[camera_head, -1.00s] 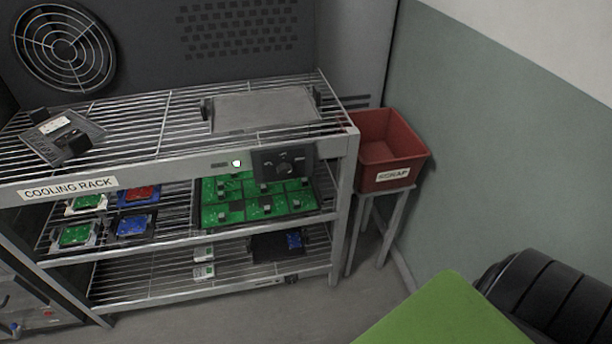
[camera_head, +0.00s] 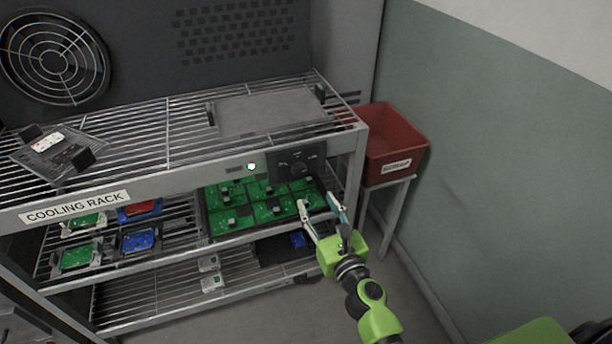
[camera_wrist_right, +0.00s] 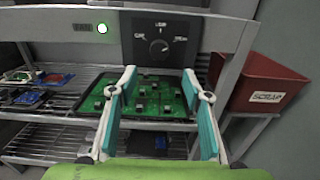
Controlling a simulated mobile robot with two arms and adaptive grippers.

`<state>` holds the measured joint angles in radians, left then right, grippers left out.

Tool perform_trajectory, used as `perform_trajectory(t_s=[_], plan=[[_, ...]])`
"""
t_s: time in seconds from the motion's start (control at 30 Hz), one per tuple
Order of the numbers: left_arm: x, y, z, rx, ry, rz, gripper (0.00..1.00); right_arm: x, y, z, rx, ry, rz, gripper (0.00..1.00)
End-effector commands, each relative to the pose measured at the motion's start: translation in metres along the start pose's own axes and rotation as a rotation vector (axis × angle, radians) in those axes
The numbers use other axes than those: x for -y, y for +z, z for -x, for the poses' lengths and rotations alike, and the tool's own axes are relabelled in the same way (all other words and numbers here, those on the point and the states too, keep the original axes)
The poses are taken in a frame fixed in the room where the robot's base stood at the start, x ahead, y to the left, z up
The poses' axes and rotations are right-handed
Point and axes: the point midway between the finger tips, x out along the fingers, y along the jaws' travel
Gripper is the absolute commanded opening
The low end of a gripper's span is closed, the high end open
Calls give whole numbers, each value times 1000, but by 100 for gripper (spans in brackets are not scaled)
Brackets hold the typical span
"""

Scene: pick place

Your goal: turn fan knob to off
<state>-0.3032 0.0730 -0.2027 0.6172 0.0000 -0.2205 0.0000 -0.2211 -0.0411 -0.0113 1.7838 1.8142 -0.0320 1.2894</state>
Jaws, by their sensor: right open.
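The fan knob (camera_head: 299,169) is a small round dark knob on a black panel (camera_head: 281,168) at the right end of the cooling rack's front rail. It also shows in the right wrist view (camera_wrist_right: 158,47), above and beyond my fingertips, with labels around it. A lit indicator (camera_head: 251,167) glows left of the panel. My right gripper (camera_head: 320,203) is open and empty, in front of the rack and below the knob, apart from it. Its two fingers also show in the right wrist view (camera_wrist_right: 165,80). My left gripper is not in view.
The cooling rack (camera_head: 75,208) holds green boards (camera_head: 262,203) and several small red, blue and green boards below the rail. A flat grey tray (camera_head: 265,112) lies on top. A red scrap bin (camera_head: 393,150) stands right of the rack.

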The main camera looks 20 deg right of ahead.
Motion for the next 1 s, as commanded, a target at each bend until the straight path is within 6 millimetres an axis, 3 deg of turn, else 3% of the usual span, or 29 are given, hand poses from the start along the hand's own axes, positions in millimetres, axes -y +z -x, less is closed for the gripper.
perform_trajectory(t_s=[0.3,0.5,0.7,1.0], plan=[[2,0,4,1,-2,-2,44,0,1,-63,1,1,2,45],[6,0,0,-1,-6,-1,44,0,-1,-95,0,0,4,45],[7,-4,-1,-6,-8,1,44,-1,-1,-111,-1,1,3,45],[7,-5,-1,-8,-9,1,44,-1,0,-114,-1,1,4,45]])
